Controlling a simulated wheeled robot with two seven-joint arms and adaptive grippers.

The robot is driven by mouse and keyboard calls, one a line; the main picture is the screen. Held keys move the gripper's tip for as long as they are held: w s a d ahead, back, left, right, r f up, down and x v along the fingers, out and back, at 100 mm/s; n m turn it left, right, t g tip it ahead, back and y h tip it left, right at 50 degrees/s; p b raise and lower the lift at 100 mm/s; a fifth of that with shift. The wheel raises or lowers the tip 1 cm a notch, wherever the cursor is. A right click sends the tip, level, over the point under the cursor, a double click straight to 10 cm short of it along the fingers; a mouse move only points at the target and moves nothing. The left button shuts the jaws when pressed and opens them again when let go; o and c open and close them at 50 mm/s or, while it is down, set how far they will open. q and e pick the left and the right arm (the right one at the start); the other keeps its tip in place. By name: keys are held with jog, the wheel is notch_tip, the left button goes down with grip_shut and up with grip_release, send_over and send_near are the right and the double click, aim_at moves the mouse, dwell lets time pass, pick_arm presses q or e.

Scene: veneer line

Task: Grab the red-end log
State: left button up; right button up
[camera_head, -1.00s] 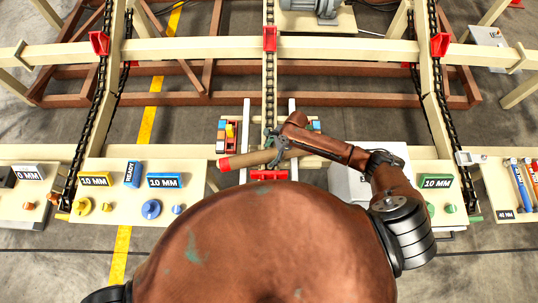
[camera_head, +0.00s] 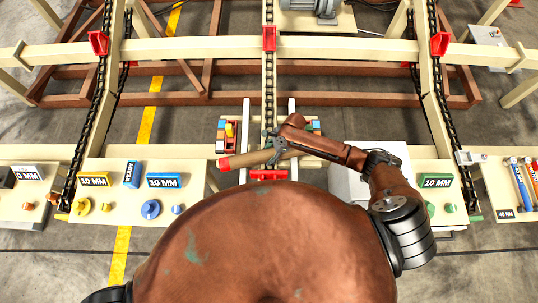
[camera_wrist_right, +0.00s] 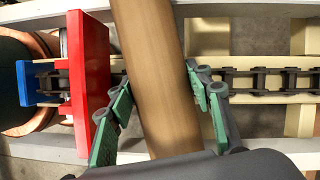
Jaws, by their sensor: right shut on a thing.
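The red-end log (camera_head: 243,159) is a brown cylinder with a red left end, lying slightly tilted across the middle chain line in the head view. My right gripper (camera_head: 274,146) is shut around its middle. In the right wrist view the log (camera_wrist_right: 150,70) runs between the green fingers of my right gripper (camera_wrist_right: 160,108). Whether the log is clear of its supports cannot be told. My left gripper is not in view.
A red stop plate (camera_wrist_right: 90,80) stands beside the log in the wrist view. The chain (camera_wrist_right: 265,82) runs under it. Side panels with knobs and a white box (camera_head: 350,190) flank the middle. Coloured blocks (camera_head: 229,128) stand behind the log.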

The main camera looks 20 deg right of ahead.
jog(key=c, duration=0.6)
grip_shut()
jog(key=shift+r, duration=0.1)
